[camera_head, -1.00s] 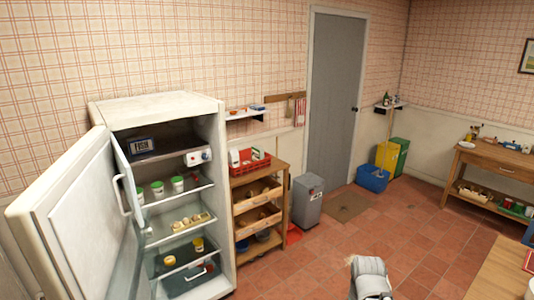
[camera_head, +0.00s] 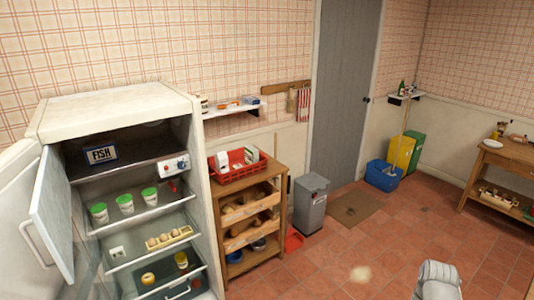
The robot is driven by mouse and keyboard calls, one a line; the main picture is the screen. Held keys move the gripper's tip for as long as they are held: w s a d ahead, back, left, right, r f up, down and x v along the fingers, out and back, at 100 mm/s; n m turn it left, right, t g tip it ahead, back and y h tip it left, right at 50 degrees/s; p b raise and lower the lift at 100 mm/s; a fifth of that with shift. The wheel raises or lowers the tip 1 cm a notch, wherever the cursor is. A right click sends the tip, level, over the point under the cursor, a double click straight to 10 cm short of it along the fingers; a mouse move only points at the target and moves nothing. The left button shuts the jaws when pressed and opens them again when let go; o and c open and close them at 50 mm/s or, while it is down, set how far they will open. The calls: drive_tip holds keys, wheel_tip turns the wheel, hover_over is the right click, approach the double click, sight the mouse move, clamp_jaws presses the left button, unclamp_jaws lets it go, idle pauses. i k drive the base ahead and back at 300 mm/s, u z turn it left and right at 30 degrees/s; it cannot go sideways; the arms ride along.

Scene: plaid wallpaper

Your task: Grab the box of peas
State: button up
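I cannot make out a box of peas in this view. The white fridge (camera_head: 120,108) stands open on the left, and its inner freezer door (camera_head: 52,215) is swung open too. A dark box marked FISH (camera_head: 101,155) sits in the top freezer compartment, with dark space beside it. Several white tubs with green lids (camera_head: 125,203) stand on the shelf below. An egg tray (camera_head: 168,238) is on a lower shelf. A grey part of my arm shows at the bottom right, but my gripper itself is not in view.
A wooden rack (camera_head: 283,190) with a red crate (camera_head: 238,171) on top stands right of the fridge. A grey bin (camera_head: 310,205), a blue bucket (camera_head: 382,176) and a wooden table (camera_head: 510,160) lie further right.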

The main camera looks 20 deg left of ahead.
sight(251, 155)
drive_tip(key=u, duration=0.05)
drive_tip(key=i, duration=0.95)
drive_tip(key=u, duration=0.45)
drive_tip(key=i, duration=0.7)
drive_tip(key=u, duration=0.95)
drive_tip(key=i, duration=0.6)
drive_tip(key=u, duration=0.5)
drive_tip(key=i, duration=0.7)
drive_tip(key=z, duration=0.1)
drive_tip(key=k, duration=0.4)
